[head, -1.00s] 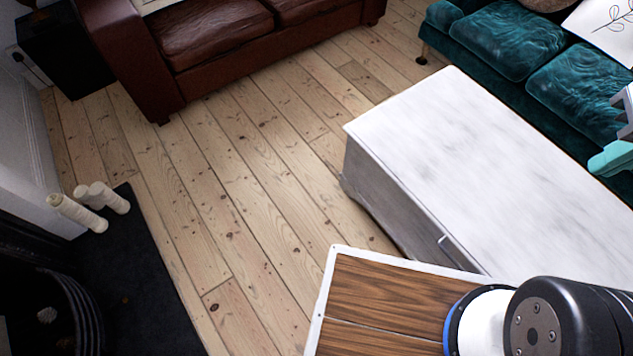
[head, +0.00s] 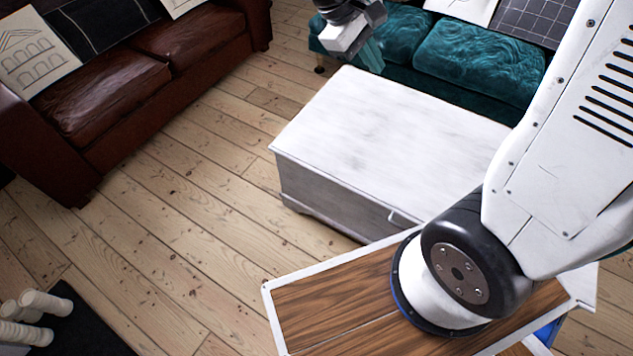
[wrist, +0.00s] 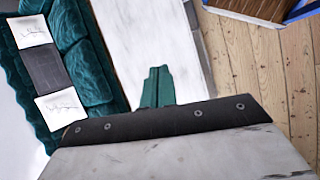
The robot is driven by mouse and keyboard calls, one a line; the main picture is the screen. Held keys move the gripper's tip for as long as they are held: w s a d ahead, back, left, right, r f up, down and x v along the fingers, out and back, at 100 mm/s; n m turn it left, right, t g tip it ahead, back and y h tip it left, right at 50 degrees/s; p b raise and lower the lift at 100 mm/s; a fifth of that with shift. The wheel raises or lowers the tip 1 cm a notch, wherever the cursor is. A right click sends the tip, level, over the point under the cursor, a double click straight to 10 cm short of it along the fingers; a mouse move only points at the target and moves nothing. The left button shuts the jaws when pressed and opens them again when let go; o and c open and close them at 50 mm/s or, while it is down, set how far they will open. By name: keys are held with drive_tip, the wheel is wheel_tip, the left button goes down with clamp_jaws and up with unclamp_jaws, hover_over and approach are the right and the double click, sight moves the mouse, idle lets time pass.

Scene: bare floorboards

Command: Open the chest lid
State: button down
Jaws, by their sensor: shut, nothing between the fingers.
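The chest has a whitewashed lid (head: 390,130) and a grey front (head: 325,204) in the head view. The lid lies flat and closed. A small metal handle (head: 403,218) sits on the front, just under the lid edge. My gripper (head: 373,56) shows above the far left part of the chest, near the sofa side, pointing down; its height above the lid is hard to tell. In the wrist view its teal fingers (wrist: 158,86) are together and empty, in front of the white lid (wrist: 140,30). The grey wrist part hides the lower half of that view.
A teal sofa (head: 480,62) stands close behind the chest. A brown leather sofa (head: 110,95) is at the left. My wood-topped base is close to the chest front. Bare floorboards (head: 185,205) lie open left of the chest. White candles (head: 40,303) stand at the lower left.

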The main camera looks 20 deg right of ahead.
drive_tip(key=w+a+f+n+t+h, duration=0.1)
drive_tip(key=w+a+f+n+h, duration=0.15)
drive_tip(key=w+f, duration=0.45)
drive_tip(key=w+a+f+n+t+h, duration=0.2)
drive_tip(key=w+a+f+n, duration=0.15)
drive_tip(key=f, duration=0.75)
drive_tip(key=w+a+f+n+t+h, duration=0.1)
drive_tip(key=w+a+f+n+h, duration=0.2)
drive_tip(key=f, duration=0.6)
drive_tip(key=n+t+y, duration=0.3)
drive_tip(key=n+t, duration=0.4)
drive_tip(key=n, duration=0.5)
approach(323, 183)
drive_tip(key=shift+h, duration=0.25)
drive_tip(key=x, duration=0.6)
drive_tip(key=shift+w+a, duration=0.15)
drive_tip(key=shift+w, duration=0.05)
drive_tip(key=shift+a+r, duration=0.1)
drive_tip(key=shift+r, duration=1.9)
drive_tip(key=shift+w+r, duration=0.1)
drive_tip(key=shift+r, duration=0.05)
